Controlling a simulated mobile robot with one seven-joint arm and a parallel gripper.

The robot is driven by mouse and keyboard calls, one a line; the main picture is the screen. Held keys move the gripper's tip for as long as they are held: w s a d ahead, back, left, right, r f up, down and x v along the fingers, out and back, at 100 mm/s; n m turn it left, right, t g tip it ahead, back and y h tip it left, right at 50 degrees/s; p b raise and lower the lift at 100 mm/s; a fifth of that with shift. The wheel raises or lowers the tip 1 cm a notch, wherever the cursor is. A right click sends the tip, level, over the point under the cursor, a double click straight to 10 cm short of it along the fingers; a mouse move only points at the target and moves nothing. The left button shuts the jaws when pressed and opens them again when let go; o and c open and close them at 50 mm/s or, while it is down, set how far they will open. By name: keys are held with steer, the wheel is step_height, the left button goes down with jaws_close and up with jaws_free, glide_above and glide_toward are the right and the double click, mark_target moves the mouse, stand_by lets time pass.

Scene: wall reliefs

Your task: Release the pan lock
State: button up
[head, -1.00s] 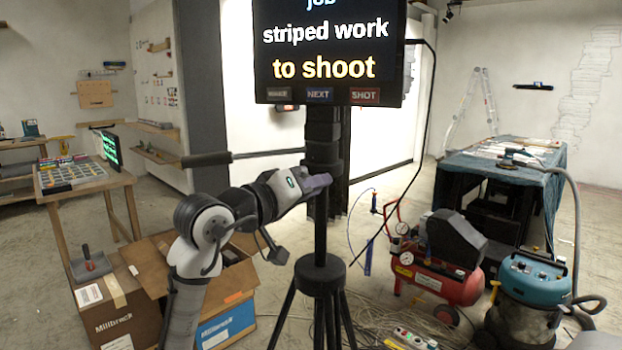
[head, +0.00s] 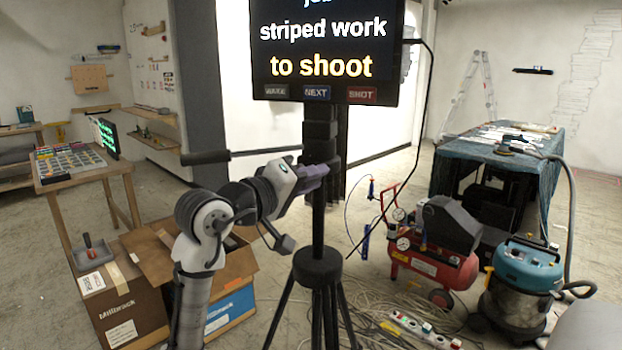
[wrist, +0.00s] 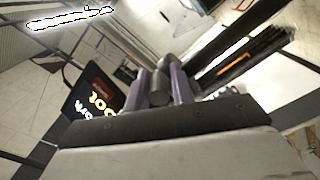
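The tripod head (head: 320,135) stands under the prompter screen (head: 325,50), on a dark tripod column (head: 319,220). A long pan handle (head: 245,154) runs left from the head. My gripper (head: 322,171) reaches the column just below the head, from the left. In the wrist view, its purple fingers (wrist: 160,85) stand on both sides of a small dark round knob (wrist: 158,90), which looks like the pan lock. No gap shows between knob and fingers, so they look closed on it. In the head view the knob is hidden by my gripper.
Open cardboard boxes (head: 180,262) stand left of the tripod. A red compressor (head: 432,268) and a blue vacuum (head: 521,280) stand at right. Cables (head: 375,310) lie around the tripod's feet. A draped table (head: 490,170) is at the back right.

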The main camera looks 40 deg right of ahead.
steer(key=o, duration=0.3)
steer(key=shift+r, duration=0.35)
steer(key=shift+a+f, duration=0.1)
steer(key=shift+f, duration=0.05)
steer(key=shift+a, duration=0.2)
steer(key=a+b, duration=0.1)
steer(key=a, duration=0.3)
steer(key=a+b, duration=0.1)
steer(key=a, duration=0.4)
steer(key=s+a+b, duration=0.1)
steer(key=a, duration=0.3)
steer(key=shift+a+b, duration=0.2)
steer(key=shift+b, duration=0.15)
